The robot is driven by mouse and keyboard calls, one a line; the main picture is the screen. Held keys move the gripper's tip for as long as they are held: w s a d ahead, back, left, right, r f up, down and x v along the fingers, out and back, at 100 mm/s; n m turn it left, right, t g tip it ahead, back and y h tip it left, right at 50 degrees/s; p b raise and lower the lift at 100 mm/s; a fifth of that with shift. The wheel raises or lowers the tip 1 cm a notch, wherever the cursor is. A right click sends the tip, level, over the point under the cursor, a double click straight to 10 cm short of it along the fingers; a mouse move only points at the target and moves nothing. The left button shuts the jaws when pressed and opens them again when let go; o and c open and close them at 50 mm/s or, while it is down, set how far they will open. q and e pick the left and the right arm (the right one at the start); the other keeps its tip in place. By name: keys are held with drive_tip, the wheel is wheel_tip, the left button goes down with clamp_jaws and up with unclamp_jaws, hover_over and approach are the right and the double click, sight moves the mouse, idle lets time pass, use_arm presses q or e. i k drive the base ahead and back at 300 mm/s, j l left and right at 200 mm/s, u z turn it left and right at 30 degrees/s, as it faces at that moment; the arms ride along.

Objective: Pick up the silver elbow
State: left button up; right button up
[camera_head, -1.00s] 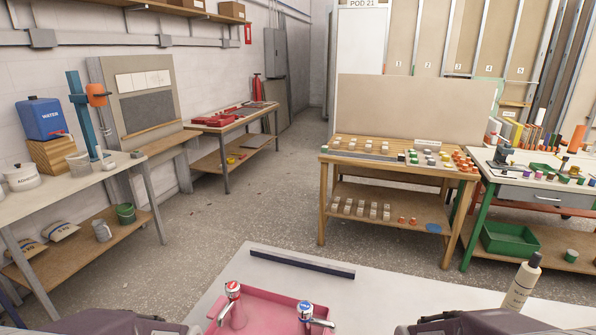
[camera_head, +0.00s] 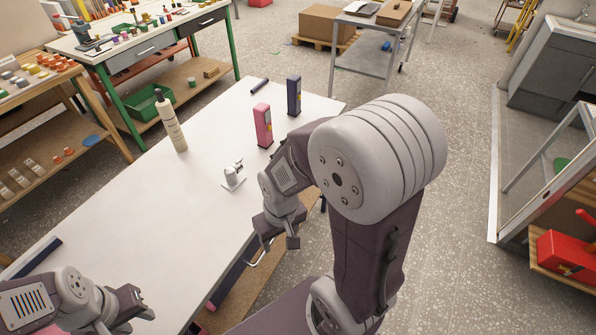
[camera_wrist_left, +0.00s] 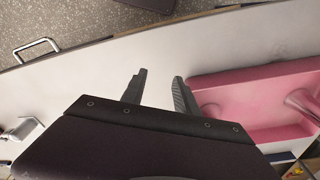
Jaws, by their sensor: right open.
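A small silver-white curved piece (camera_head: 233,174) stands on a flat base on the white table in the head view; it may be the silver elbow, but I cannot tell surely. My right gripper (camera_head: 277,242) is open and empty at the table's near edge, below and to the right of that piece. My left gripper (camera_head: 135,303) is low at the left, far from it. In the left wrist view my left gripper (camera_wrist_left: 159,75) is open and empty above the table. A metallic fitting (camera_wrist_left: 22,130) shows at that view's left edge.
A cream bottle (camera_head: 171,124), pink block (camera_head: 263,125) and dark blue block (camera_head: 294,96) stand on the table (camera_head: 130,205). A bent metal handle (camera_wrist_left: 37,48) is at the table edge.

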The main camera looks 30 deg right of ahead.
sight(233, 179)
drive_tip(key=z, duration=0.6)
drive_tip(key=i+l+u, duration=0.1)
drive_tip(key=u, duration=0.35)
drive_tip(key=l+u, duration=0.2)
drive_tip(key=u, duration=0.2)
drive_tip(key=i+l+u, duration=0.1)
drive_tip(key=u, duration=0.35)
drive_tip(key=l+u, duration=0.25)
drive_tip(key=u, duration=0.15)
